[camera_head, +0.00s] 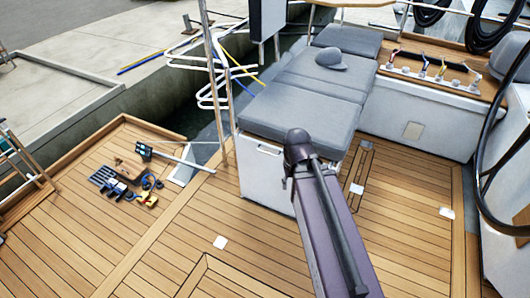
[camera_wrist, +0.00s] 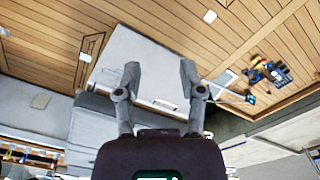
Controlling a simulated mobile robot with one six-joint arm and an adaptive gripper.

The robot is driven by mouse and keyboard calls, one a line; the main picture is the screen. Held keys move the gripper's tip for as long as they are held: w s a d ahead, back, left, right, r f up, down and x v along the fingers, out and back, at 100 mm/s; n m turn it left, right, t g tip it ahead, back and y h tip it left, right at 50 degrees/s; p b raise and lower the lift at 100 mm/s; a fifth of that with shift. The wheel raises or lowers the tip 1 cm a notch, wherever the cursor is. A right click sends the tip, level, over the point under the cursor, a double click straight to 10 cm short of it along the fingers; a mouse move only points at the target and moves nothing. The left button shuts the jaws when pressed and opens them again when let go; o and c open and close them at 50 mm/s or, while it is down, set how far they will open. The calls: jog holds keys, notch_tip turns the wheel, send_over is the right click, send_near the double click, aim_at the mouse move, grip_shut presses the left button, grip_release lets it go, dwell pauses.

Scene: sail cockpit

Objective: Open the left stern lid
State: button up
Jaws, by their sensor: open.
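No part is marked as the left stern lid, so I cannot tell for sure which one it is. A white locker (camera_head: 264,175) with a small handle (camera_head: 269,149) stands under the grey bench cushions (camera_head: 300,118). In the wrist view the locker's white face (camera_wrist: 135,52) and its handle (camera_wrist: 158,103) show between and beyond my fingers. My gripper (camera_wrist: 160,72) is open and empty, its two fingers apart. I cannot tell how far it is from the locker. An outlined panel (camera_head: 232,275) lies flush in the deck at the front. My arm hides part of the locker.
Tools and loose parts (camera_head: 128,186) lie on the deck at left. A grey cap (camera_head: 331,58) rests on the cushions. A metal post stands beside the bench. Black hoses (camera_head: 487,190) hang at right. Bare teak deck (camera_head: 245,225) lies in front of the locker.

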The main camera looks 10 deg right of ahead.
jog(key=shift+a, duration=0.3)
jog(key=w+d+f+n+t+h+b, duration=0.1)
jog(key=w+f+n+t+h+b, duration=0.4)
jog(key=w+f+b, duration=1.6)
jog(key=w+a+f+n+t+h+b, duration=0.2)
jog(key=w+a+f+n+t+b, duration=0.1)
jog(key=b, duration=0.8)
jog(key=w+a+f+n+t+h+b, duration=0.2)
jog(key=w+a+f+n+t+b, duration=0.1)
jog(key=w+a+b, duration=0.4)
jog(key=w+f+t+b, duration=0.1)
jog(key=w+b, duration=0.2)
jog(key=shift+w+t+b, duration=0.25)
jog(key=shift+t+b, duration=0.1)
jog(key=shift+t, duration=0.05)
